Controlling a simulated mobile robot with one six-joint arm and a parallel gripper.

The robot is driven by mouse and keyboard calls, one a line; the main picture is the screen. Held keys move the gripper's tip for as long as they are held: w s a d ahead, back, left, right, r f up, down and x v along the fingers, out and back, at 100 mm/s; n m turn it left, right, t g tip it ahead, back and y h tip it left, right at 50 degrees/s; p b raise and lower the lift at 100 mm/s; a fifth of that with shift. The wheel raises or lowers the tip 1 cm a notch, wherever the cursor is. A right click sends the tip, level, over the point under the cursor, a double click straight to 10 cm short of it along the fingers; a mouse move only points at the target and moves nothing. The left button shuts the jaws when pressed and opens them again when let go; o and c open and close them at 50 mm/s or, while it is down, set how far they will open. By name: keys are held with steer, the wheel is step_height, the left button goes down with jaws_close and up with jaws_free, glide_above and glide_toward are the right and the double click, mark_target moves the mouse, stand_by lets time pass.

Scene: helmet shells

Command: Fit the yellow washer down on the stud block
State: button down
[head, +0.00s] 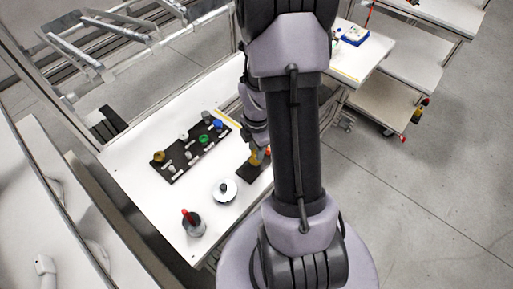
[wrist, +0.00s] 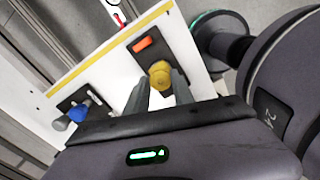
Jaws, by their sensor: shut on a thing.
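The yellow washer (wrist: 160,73) is between the two fingers of my gripper (wrist: 160,88) in the wrist view, and the gripper is shut on it. In the head view my gripper (head: 257,158) is low over the right edge of the white table, partly hidden by my arm. A dark block (wrist: 172,42) with an orange patch (wrist: 143,43) lies under the washer. It also shows in the head view (head: 248,173); I take it for the stud block. The stud itself is hidden, and I cannot tell whether the washer touches the block.
A black board (head: 183,158) with several pegs and coloured pieces lies left of my gripper. A white round piece with a dark knob (head: 223,189) and a dark cup with a red piece (head: 191,221) stand nearer on the table (head: 135,190).

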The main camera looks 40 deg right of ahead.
steer(key=shift+f, duration=0.1)
steer(key=shift+f+b, duration=0.35)
steer(key=shift+f+b, duration=0.95)
steer(key=shift+f, duration=0.2)
steer(key=shift+r+p, duration=1.15)
steer(key=shift+r, duration=0.25)
steer(key=shift+f, duration=0.2)
stand_by(0.5)
steer(key=shift+f+b, duration=0.35)
steer(key=shift+f+b, duration=0.65)
steer(key=shift+f, duration=0.2)
